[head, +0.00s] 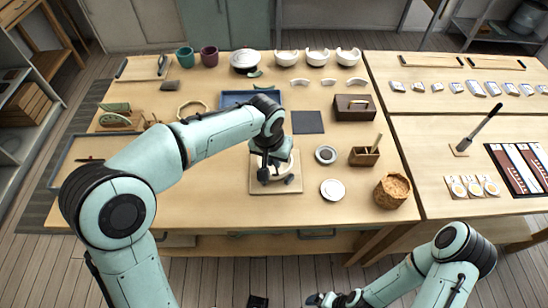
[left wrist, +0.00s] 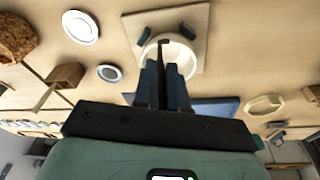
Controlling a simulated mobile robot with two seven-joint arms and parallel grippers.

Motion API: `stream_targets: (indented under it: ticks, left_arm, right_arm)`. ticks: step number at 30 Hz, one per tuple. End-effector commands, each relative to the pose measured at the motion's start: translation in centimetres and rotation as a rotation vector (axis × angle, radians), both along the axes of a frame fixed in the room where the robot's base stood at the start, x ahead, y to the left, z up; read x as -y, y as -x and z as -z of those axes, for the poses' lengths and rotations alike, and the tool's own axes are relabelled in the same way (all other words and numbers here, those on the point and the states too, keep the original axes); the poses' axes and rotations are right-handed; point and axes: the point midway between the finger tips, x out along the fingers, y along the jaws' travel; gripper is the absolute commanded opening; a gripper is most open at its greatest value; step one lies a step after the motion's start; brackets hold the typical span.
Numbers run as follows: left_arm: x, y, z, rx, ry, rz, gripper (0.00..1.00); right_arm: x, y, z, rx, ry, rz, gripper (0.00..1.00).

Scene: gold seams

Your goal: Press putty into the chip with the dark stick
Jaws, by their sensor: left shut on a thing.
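A pale bowl (left wrist: 184,52) rests on a square wooden board (left wrist: 204,18), with small dark blocks (left wrist: 187,31) beside it. In the head view, my arm partly hides the bowl (head: 284,168) and board (head: 290,189). My left gripper (left wrist: 163,68) is shut on a thin dark stick (left wrist: 162,45). The stick's tip is at the bowl's near rim in the left wrist view; I cannot tell if it touches. I cannot make out the chip or any putty in it. My right gripper (head: 325,299) is at the bottom edge, apart from the table, its fingers unclear.
Right of the board are a small dish with a dark middle (head: 325,154), a white dish (head: 333,189), a wooden holder with a stick (head: 363,157) and a cork-like basket (head: 392,190). A blue tray (head: 236,98) lies behind. The table's front left is mostly clear.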

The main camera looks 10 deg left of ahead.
Motion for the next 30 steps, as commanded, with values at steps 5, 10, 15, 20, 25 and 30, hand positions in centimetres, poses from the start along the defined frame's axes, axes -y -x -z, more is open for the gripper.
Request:
stream_targets:
  ticks: [5,10,15,20,25,30]
  left_arm:
    - [0.0,0.0,-0.4,0.0,0.0,0.0,0.0]
    - [0.0,0.0,-1.5,0.001,0.0,0.0,0.0]
    - [0.0,-0.1,-2.8,0.002,0.0,0.001,0.0]
    - [0.0,-0.1,-3.9,0.002,0.0,0.001,0.0]
    - [0.0,-0.1,-5.1,0.002,0.0,0.0,0.0]
    - [0.0,-0.1,-6.3,0.002,0.001,0.0,0.0]
  right_arm:
    - [0.0,-0.2,-0.3,0.002,0.0,0.0,1.0]
    - [0.0,-0.7,-1.1,0.008,0.0,0.0,1.0]
    - [0.0,-1.3,-2.0,0.014,0.0,0.0,1.0]
    - [0.0,-1.8,-2.8,0.02,0.0,-0.001,1.0]
    - [0.0,-2.5,-3.6,0.028,0.0,0.0,1.0]
    - [0.0,-3.2,-4.5,0.036,0.0,0.0,1.0]
